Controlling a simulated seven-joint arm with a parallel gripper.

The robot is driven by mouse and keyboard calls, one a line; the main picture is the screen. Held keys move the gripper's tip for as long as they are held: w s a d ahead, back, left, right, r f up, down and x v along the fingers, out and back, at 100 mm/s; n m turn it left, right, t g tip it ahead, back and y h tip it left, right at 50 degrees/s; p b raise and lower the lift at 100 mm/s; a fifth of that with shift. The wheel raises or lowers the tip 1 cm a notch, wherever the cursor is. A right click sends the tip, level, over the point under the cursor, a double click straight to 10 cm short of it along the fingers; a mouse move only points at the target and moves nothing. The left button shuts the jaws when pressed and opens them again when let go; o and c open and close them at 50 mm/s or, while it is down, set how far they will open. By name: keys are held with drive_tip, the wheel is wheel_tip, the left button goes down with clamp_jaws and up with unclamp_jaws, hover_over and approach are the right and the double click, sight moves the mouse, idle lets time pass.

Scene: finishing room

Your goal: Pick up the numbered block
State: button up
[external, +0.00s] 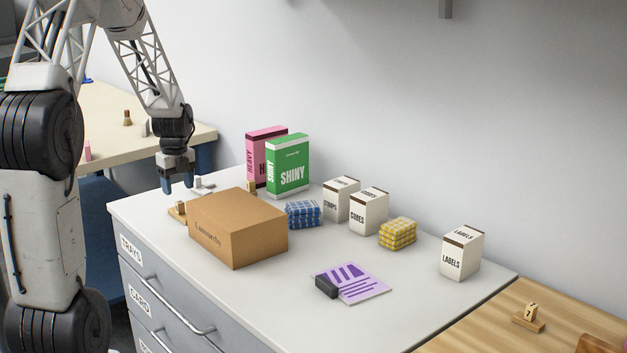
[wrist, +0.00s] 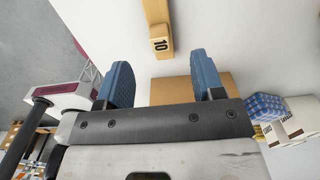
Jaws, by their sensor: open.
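A small wooden block marked 10 (wrist: 160,45) sits on a wooden stand (wrist: 154,12) in the wrist view, beyond the gap between my fingers. In the external view a small block (external: 179,206) on a wooden stand stands left of the cardboard box, its number unreadable. A second block, marked 7 (external: 531,310), rests on a stand on the wooden worktop at the lower right. My gripper (external: 177,188) is open and empty above the white counter's left end, near the block by the box. Its blue fingers (wrist: 162,70) show spread in the wrist view.
The cardboard box (external: 238,228) stands close to the right of the nearer block. Behind are pink (external: 254,153) and green (external: 287,167) boxes, several white cartons, and blue (external: 303,214) and yellow (external: 397,233) checked bundles. A purple sheet (external: 362,282) lies in front.

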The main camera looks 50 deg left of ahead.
sight(175, 202)
drive_tip(key=shift+f, duration=0.1)
drive_tip(key=shift+f, duration=1.2)
drive_tip(key=shift+f, duration=0.1)
drive_tip(key=shift+f, duration=2.5)
drive_tip(key=shift+c, duration=0.4)
drive_tip(key=c, duration=1.1)
drive_tip(key=shift+o, duration=0.2)
drive_tip(key=shift+r, duration=0.15)
